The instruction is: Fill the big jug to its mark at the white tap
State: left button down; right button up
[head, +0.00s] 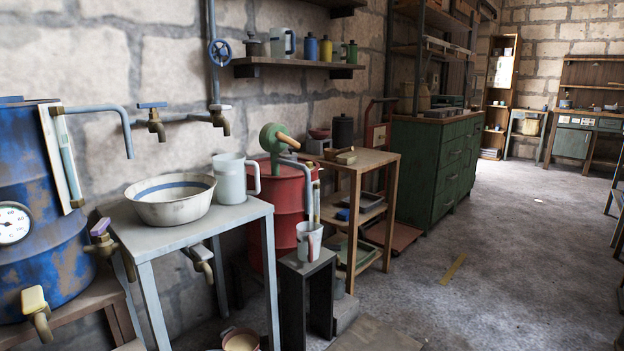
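A big pale grey jug (232,180) with a handle on its right stands upright at the right end of the small grey table (262,207). Its mark and contents cannot be made out. A brass tap with a white handle (220,119) is on the wall pipe, above and slightly left of the jug. A smaller jug (309,240) stands on a dark stand to the right. Neither of my grippers shows in the head view.
A white basin with a blue band (170,199) sits left of the jug, below a blue-handled tap (152,120). A blue drum (38,215) is at left, a red drum (283,205) behind the table. A bucket (241,340) is on the floor. Open floor lies right.

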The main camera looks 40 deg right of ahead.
aim_at(216, 109)
jog(key=z, duration=0.85)
jog(key=k+j+z, duration=0.1)
jog(key=j, duration=0.2)
jog(key=k, duration=0.05)
